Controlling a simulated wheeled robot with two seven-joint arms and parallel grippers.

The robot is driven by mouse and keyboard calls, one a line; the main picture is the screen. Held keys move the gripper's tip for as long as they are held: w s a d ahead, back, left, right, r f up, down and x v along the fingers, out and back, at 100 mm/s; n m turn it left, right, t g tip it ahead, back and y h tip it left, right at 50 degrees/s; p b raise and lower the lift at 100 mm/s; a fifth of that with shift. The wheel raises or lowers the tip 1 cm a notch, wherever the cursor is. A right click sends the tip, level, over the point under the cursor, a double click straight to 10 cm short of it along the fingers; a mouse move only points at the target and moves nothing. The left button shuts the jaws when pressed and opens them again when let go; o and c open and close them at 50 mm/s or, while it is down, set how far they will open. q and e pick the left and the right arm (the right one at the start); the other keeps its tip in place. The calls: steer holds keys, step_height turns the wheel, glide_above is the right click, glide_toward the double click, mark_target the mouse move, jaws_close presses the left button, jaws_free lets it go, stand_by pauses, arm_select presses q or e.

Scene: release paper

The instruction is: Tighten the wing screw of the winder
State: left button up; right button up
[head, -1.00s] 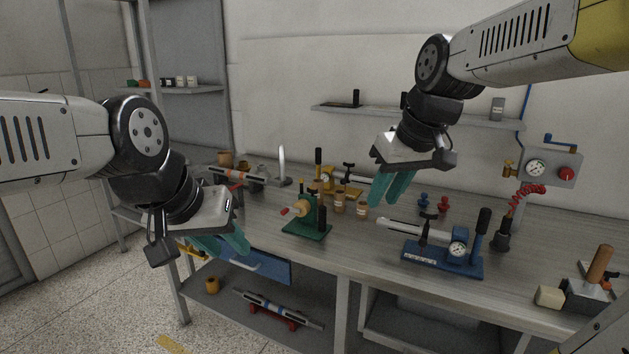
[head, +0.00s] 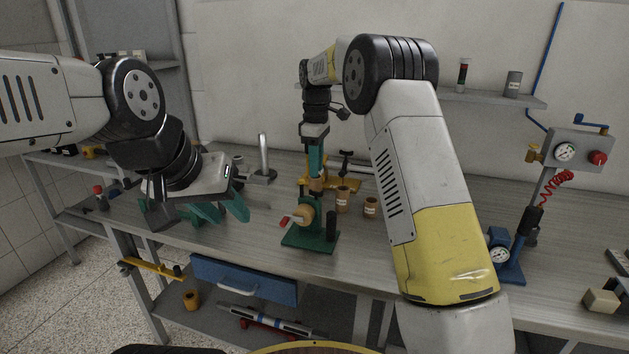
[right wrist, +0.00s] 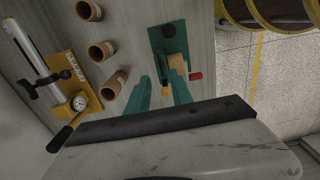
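The winder is a green stand (head: 310,240) with a tan spool (head: 304,215) and a red-ended crank (head: 285,222), upright on the bench. It also shows in the right wrist view (right wrist: 158,42). A small brass-yellow piece, which looks like the wing screw (right wrist: 166,91), is at the winder's near end, between my right fingertips in that view. My right gripper (head: 316,172) points down just above the winder, its teal fingers apart; contact with the screw cannot be told. My left gripper (head: 221,211) is open and empty, left of the winder over the bench's front edge.
A blue gauge press (head: 511,271) is farther right, partly behind my right arm. A blue drawer (head: 245,280) hangs under the bench.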

mark_target(316, 193)
step_height(316, 193, down, 7)
steer(key=shift+f, duration=0.1)
steer(key=shift+s, duration=0.1)
steer(key=shift+c, duration=0.5)
jaws_close()
